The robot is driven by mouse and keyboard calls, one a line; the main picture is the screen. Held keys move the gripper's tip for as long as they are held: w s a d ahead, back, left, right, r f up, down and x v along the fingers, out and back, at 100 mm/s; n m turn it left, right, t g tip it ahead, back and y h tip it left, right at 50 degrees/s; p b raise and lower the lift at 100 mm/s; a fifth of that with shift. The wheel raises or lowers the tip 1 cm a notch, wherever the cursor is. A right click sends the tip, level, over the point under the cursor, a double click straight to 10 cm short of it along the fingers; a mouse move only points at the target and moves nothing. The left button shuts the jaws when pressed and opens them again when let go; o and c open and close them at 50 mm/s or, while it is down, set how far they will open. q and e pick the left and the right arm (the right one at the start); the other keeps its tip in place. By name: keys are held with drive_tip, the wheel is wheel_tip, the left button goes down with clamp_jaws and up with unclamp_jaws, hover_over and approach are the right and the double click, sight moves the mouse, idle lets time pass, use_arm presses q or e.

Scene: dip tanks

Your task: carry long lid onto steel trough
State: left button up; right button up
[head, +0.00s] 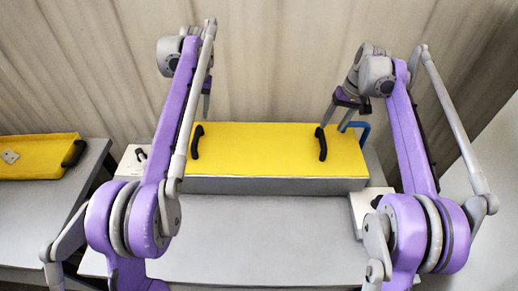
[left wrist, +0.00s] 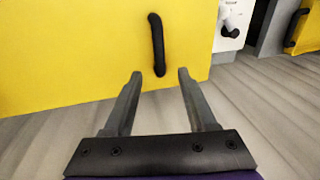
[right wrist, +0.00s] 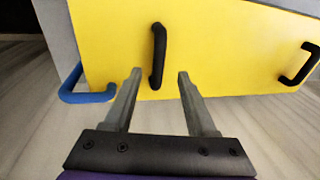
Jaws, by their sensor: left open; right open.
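The long yellow lid (head: 265,150) lies flat on top of the grey steel trough (head: 275,186) in the head view. It has a black handle (head: 196,141) near its left end and another black handle (head: 321,144) near its right end. My left gripper (left wrist: 158,75) is open, with the left handle ahead of and between its fingertips in the left wrist view. My right gripper (right wrist: 158,75) is open, with the right handle ahead of and between its fingertips in the right wrist view. Neither gripper is closed on a handle.
A blue handle (head: 355,127) sticks out at the trough's right end. White boxes with black knobs flank the trough, one at left (head: 131,163) and one at right (head: 361,206). The grey surface (head: 260,245) in front is clear.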

drive_tip(key=shift+v, duration=1.7)
use_arm(q)
drive_tip(key=s+d+f+t+h, duration=0.1)
drive_tip(key=s+d+t, duration=0.1)
drive_tip(key=s, duration=1.2)
use_arm(e)
drive_tip(key=s+a+f+t+h, duration=0.1)
drive_tip(key=s+a+t, duration=0.1)
drive_tip(key=s, duration=1.2)
use_arm(q)
drive_tip(key=s+d+f+t, duration=0.1)
drive_tip(key=s+f, duration=0.6)
drive_tip(key=s, duration=0.3)
drive_tip(key=s+d+f+t+h, duration=0.1)
drive_tip(key=s+f, duration=0.5)
drive_tip(key=s, duration=0.4)
drive_tip(key=shift+d+f+m+t, duration=0.3)
drive_tip(key=shift+d+f, duration=0.05)
drive_tip(key=shift+f, duration=0.05)
use_arm(e)
drive_tip(key=s+f+t, duration=0.1)
drive_tip(key=s+f, duration=0.6)
drive_tip(key=s, duration=0.3)
drive_tip(key=s+f+t+h, duration=0.1)
drive_tip(key=s+f, duration=0.6)
drive_tip(key=s, duration=0.3)
drive_tip(key=shift+m+t, duration=0.3)
